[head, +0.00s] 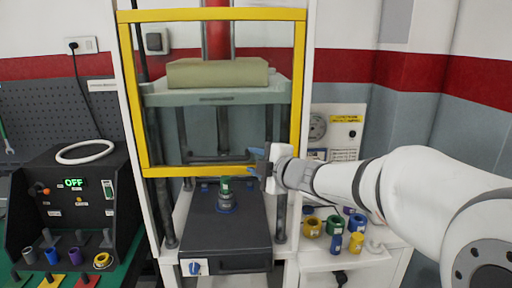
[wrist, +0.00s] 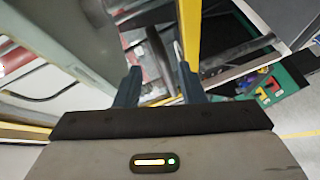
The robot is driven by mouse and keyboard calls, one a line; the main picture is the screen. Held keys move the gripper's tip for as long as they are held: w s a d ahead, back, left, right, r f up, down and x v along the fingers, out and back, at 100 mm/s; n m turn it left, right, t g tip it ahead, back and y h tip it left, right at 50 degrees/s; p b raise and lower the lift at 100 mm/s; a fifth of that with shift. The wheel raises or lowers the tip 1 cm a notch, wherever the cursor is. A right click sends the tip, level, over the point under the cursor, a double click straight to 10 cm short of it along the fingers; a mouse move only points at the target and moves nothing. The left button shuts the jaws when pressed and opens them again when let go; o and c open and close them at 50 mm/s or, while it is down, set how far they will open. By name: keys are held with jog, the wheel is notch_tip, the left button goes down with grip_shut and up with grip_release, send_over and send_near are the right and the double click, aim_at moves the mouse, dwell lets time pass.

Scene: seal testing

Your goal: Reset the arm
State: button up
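My white arm reaches in from the right in the head view. My gripper (head: 250,160) is at the yellow-framed press opening, near the right post of the yellow frame (head: 298,90). In the wrist view my gripper (wrist: 157,80) has its two dark blue fingers spread apart, with nothing seen between them but the background. Below and left of the gripper, a small blue and green part (head: 226,200) stands on the dark press base (head: 228,232). It is apart from the gripper.
A beige block (head: 218,73) lies on the press's upper plate (head: 160,97). At the left stands a black test box (head: 75,200) reading OFF, with a white ring (head: 84,152) on top. Several coloured rings and cylinders (head: 335,225) sit on the right-hand bench.

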jog(key=s+d+f+m+h, duration=0.3)
jog(key=s+d+m+h, duration=0.15)
jog(key=d+m, duration=0.3)
jog(key=s+d+f+m+h, duration=0.3)
jog(key=d+m+h, duration=0.3)
jog(key=d, duration=0.3)
jog(key=s+f+m+g, duration=0.4)
jog(key=s+f, duration=0.1)
jog(key=s, duration=0.5)
jog(key=s+d+f+m+g, duration=0.1)
jog(key=s+f+m+g, duration=0.4)
jog(key=s, duration=0.6)
jog(key=shift+d, duration=0.2)
